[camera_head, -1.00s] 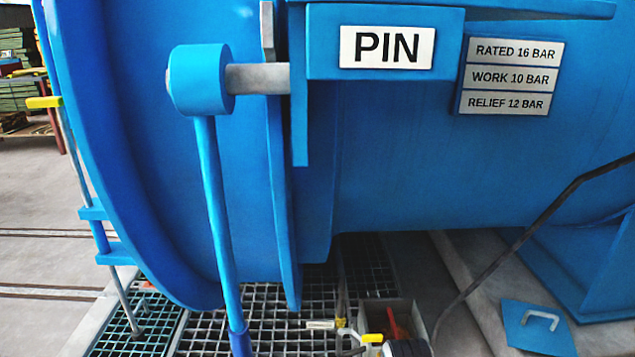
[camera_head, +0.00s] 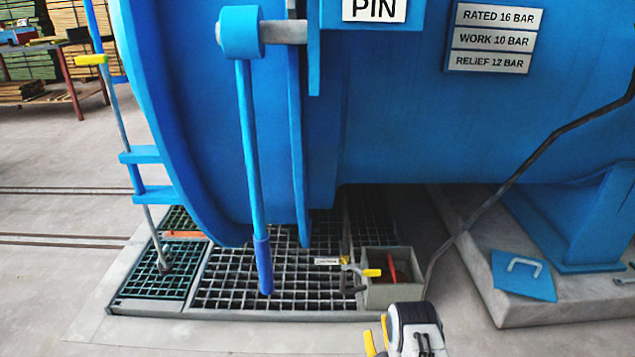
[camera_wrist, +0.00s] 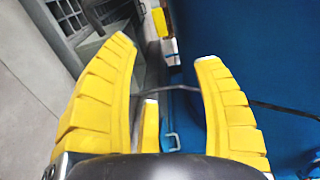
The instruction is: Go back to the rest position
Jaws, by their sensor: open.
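My gripper (camera_head: 376,332) shows at the bottom of the head view, with yellow fingers and a white and black wrist. In the wrist view my gripper (camera_wrist: 164,50) has its yellow fingers spread apart with nothing between them. The blue autoclave vessel (camera_head: 410,135) fills the upper part of the head view. A blue lever (camera_head: 250,140) hangs down beside its flange from a hub on a grey pin, under the PIN sign (camera_head: 375,9). My gripper is apart from the lever, below and to its right in the picture.
An open box (camera_head: 393,292) with a red-handled item stands by the floor grating (camera_head: 225,285). A yellow-handled rod (camera_head: 115,100) stands at left. A dark bent bar (camera_head: 520,165) crosses at right. A blue plate with a handle (camera_head: 523,277) lies on the plinth.

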